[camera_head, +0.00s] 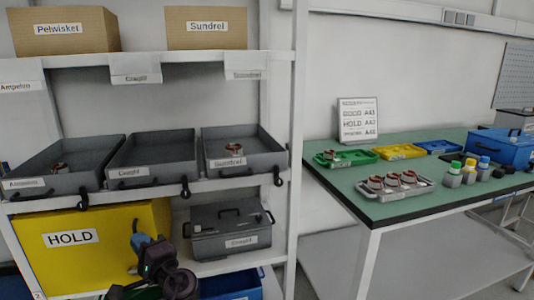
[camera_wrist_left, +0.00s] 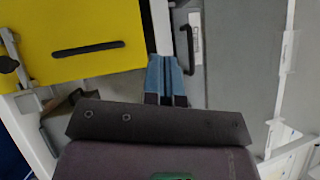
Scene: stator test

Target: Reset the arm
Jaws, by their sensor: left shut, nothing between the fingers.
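My left arm comes up from the bottom of the head view. Its left gripper (camera_head: 136,230) is in front of the lower shelf, near the right side of the yellow HOLD box (camera_head: 100,242). In the left wrist view the two blue fingers (camera_wrist_left: 166,76) lie together, shut, with nothing between them. The yellow box (camera_wrist_left: 85,30) is to their left and the grey lidded case (camera_wrist_left: 187,45) is close by on the right. I cannot tell whether the fingers touch either one. My right gripper is not in view.
Above the gripper, a shelf holds grey trays (camera_head: 150,157), two with copper-coloured parts. The rack's white upright (camera_head: 296,120) stands to the right. Beyond it is a green table (camera_head: 340,180) with a parts tray (camera_head: 395,192), coloured bins and a sign (camera_head: 358,121). Bins sit low under the gripper.

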